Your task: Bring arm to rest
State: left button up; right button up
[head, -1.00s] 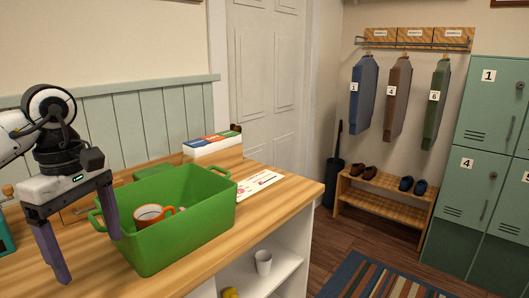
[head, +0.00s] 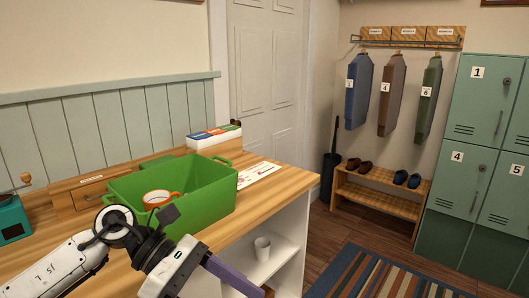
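My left arm comes in from the lower left, and my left gripper (head: 235,277) is low at the bottom of the head view, in front of the counter's front edge. One purple finger shows, pointing down and right; the other finger is not clearly visible, so I cannot tell how far apart they are. Nothing is seen held in it. My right gripper is not in view. A green crate (head: 205,206) stands on the counter beyond my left arm, with an orange and white mug (head: 158,197) inside.
The wooden counter (head: 255,197) holds a box of coloured cards (head: 214,137), a paper sheet (head: 262,174), a small drawer unit (head: 92,193) and a teal grinder (head: 14,221). A shoe bench (head: 378,203) and green lockers (head: 476,160) stand at right.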

pick_arm(q)
jog(key=s+d+r+n+t+h, duration=0.1)
jog(key=d+r+n+t+h, duration=0.15)
jog(key=d+n+h, duration=0.4)
jog(key=w+a+f+n+t+y, duration=0.2)
jog(key=w+a+f+n+t, duration=0.15)
jog(key=n+t, duration=0.7)
jog(key=w+a+f+n+t+y, duration=0.2)
jog(key=w+a+f+n+t, duration=0.3)
jog(key=n, duration=1)
jog(key=s+a+f+n+t+y, duration=0.1)
jog(key=s+a+f+n+y, duration=0.3)
jog(key=f+n+y, duration=0.45)
jog(key=s+a+f+n+g+y, duration=0.1)
jog(key=s+a+f+n+g, duration=0.2)
jog(key=s+f+n, duration=0.2)
jog(key=s+a+f+n+g+y, duration=0.2)
jog(key=s+f+n, duration=0.4)
jog(key=s+f, duration=0.5)
notch_tip(320, 180, down, 4)
jog(key=shift+s+a+f+g, duration=0.1)
jog(key=shift+s+a+g, duration=0.3)
jog(key=shift+a+g, duration=0.55)
